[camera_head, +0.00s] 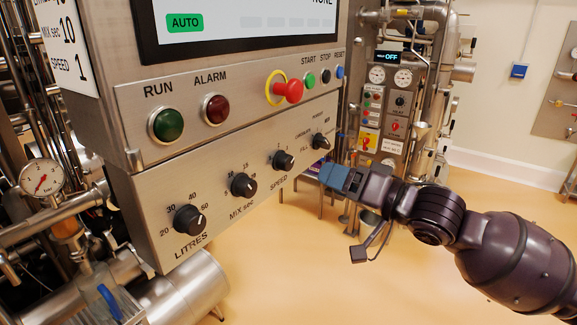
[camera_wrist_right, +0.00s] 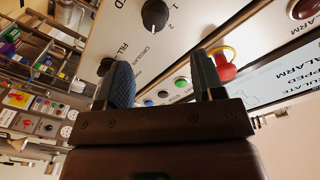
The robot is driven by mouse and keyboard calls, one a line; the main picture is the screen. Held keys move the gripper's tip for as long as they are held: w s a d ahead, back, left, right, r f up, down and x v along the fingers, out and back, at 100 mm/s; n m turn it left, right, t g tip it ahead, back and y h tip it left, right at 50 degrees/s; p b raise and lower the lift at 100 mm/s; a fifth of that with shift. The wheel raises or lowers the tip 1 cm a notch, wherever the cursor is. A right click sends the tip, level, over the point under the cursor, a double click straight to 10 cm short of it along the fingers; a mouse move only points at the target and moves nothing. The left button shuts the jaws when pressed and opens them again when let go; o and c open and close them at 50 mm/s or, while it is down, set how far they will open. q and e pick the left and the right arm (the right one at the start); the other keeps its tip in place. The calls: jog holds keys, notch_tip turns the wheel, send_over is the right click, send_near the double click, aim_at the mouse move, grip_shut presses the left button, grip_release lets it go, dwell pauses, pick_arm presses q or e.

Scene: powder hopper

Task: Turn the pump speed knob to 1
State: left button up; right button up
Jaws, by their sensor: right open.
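The speed knob (camera_head: 283,160) is a black round knob on the sloping steel panel, above the word SPEED. It also shows at the top of the right wrist view (camera_wrist_right: 155,15), with the marks 1 and 2 beside it. Which mark it points to is too small to tell. My right gripper (camera_head: 326,171) is open and empty, in front of the panel's right end, below the fill knob (camera_head: 321,141) and to the right of the speed knob. In the right wrist view its fingers (camera_wrist_right: 163,72) stand apart, with the speed knob beyond them. My left gripper is out of view.
The litres knob (camera_head: 189,220) and mix knob (camera_head: 243,185) sit left along the panel. Above are a red emergency button (camera_head: 290,91) with a yellow ring and several lamps and buttons. A sheet (camera_head: 66,45) reads SPEED 1. Open floor lies below right.

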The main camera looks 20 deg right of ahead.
aim_at(291, 162)
jog(key=shift+m, duration=0.4)
jog(key=x, duration=0.5)
jog(key=p+x, duration=0.1)
jog(key=x, duration=0.5)
jog(key=shift+w+d+f, duration=0.2)
jog(key=shift+d, duration=0.15)
jog(key=shift+c, duration=0.4)
jog(key=c, duration=0.8)
jog(key=shift+p, duration=0.3)
jog(key=shift+c, duration=0.2)
